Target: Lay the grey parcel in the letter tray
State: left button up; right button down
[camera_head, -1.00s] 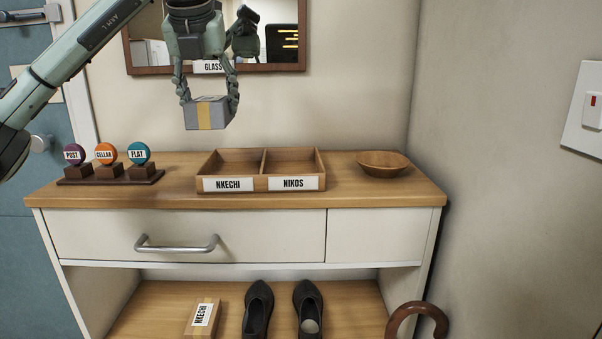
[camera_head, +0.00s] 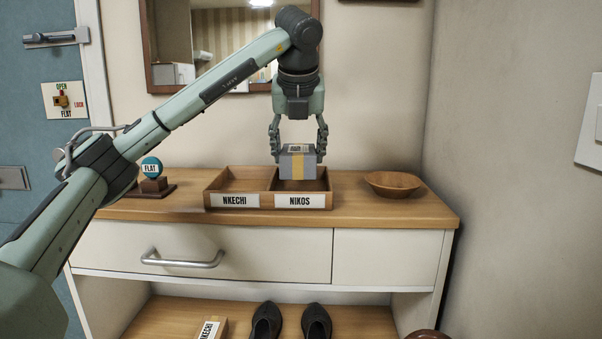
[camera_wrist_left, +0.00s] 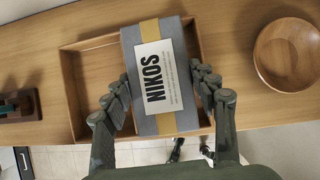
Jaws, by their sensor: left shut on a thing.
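The grey parcel (camera_head: 297,162) has a yellow band, and its white label reads NIKOS in the left wrist view (camera_wrist_left: 163,75). My left gripper (camera_head: 298,150) is shut on the parcel's two sides and points down. The wooden letter tray (camera_head: 238,201) stands on the cabinet top with two compartments, labelled NKECHI on the left and NIKOS on the right. The parcel is over the right, NIKOS compartment and hides part of it. Whether it touches the tray floor I cannot tell. My right gripper is not in view.
A wooden bowl (camera_head: 394,184) stands right of the tray. A FLAT knob (camera_head: 152,167) on a dark base stands to the left, partly behind my left arm. Another parcel (camera_head: 210,329) labelled NKECHI and dark shoes (camera_head: 267,322) are on the shelf below. A mirror hangs behind.

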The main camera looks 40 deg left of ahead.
aim_at(301, 152)
pick_arm(q)
jog(key=shift+w+d+f, duration=0.15)
jog(key=shift+f, duration=0.3)
notch_tip(301, 152, down, 3)
jog(key=shift+f, duration=0.15)
jog(key=o, duration=1)
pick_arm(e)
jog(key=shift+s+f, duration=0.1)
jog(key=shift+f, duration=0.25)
pick_arm(q)
jog(key=v, duration=0.7)
jog(key=shift+r+p, duration=0.35)
jog(key=shift+p, duration=0.05)
jog(key=p+v, duration=0.1)
jog(key=v, duration=0.2)
jog(key=shift+s+d+r, duration=0.2)
jog(key=shift+r, duration=0.05)
jog(key=shift+s+d+r, duration=0.1)
jog(key=shift+s+r, duration=0.1)
jog(key=shift+r, duration=0.05)
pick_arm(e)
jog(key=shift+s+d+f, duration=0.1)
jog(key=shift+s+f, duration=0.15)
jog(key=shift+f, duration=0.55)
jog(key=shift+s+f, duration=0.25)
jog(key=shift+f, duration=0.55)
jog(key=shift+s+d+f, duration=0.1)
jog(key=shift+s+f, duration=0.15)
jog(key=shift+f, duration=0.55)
